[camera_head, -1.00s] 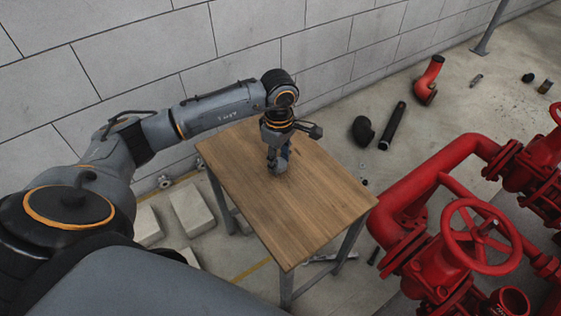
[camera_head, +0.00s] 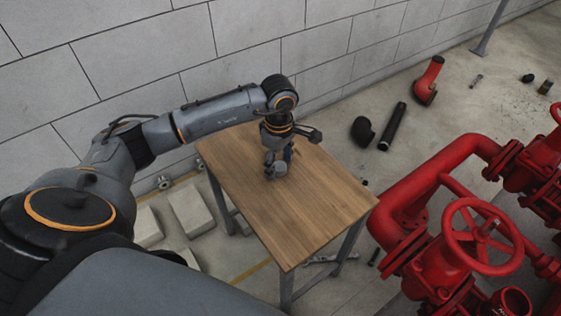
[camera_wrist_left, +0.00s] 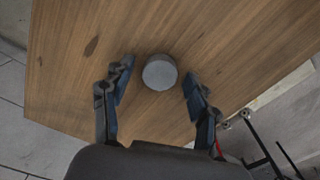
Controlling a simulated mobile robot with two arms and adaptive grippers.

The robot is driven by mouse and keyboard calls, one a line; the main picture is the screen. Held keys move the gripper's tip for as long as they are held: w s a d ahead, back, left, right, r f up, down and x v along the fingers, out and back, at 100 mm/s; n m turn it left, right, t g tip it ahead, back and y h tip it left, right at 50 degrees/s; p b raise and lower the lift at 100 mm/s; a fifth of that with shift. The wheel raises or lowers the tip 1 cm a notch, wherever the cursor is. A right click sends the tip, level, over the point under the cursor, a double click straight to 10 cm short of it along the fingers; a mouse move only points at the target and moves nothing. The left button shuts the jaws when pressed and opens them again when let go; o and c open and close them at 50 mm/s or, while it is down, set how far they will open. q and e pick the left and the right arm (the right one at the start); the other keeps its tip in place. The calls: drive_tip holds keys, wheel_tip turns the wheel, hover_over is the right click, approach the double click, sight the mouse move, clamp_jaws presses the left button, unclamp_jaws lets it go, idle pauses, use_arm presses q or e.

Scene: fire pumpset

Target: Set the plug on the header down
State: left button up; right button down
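The plug (camera_head: 280,169) is a short grey round piece standing on the wooden table (camera_head: 310,215). In the left wrist view the plug (camera_wrist_left: 160,73) shows its round top face, with bare wood around it. My left gripper (camera_head: 275,161) is over the table, pointing down. Its fingers (camera_wrist_left: 157,78) are spread on either side of the plug, with a visible gap on each side. My right gripper is in neither view.
Red pipework with a handwheel valve (camera_head: 482,237) stands right of the table. A black elbow (camera_head: 363,131), a black pipe (camera_head: 392,126) and a red elbow (camera_head: 429,81) lie on the floor. Pale blocks (camera_head: 192,211) lie left of the table. The table's front half is clear.

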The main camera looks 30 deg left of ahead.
sight(279, 166)
use_arm(q)
drive_tip(key=shift+r, duration=0.2)
wheel_tip(279, 166, up, 12)
drive_tip(key=p, duration=0.2)
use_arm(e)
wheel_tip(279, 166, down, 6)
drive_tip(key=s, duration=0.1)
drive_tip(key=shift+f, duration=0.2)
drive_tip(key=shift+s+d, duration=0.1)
